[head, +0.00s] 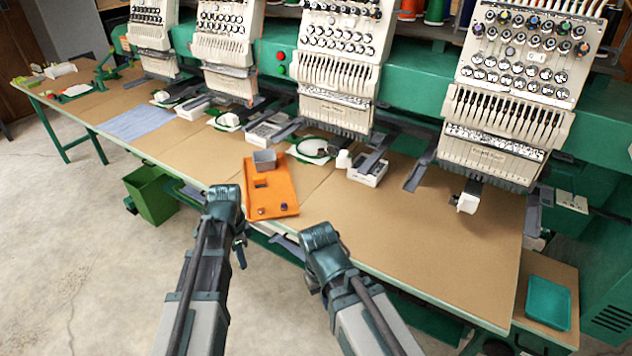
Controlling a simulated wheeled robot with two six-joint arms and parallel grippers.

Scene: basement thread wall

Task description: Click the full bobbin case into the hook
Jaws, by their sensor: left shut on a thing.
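My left gripper (240,243) is at the table's front edge, just left of the orange tray. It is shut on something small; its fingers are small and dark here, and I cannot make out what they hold. My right gripper (314,284) is in front of the table edge, right of the tray, mostly hidden by its own wrist; I cannot tell its jaws. Two small dark pieces lie on the orange tray (283,182), a left one (261,211) and a right one (284,207); they are too small to identify. I cannot make out the hook or a bobbin case for certain.
A grey bin (264,160) stands at the tray's back. Several embroidery heads hang over the brown table (420,245), the nearest at right (500,110). White pieces (367,170) stand below the heads. A green bin (150,193) is at left, a teal tray (548,302) at right. The front right tabletop is clear.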

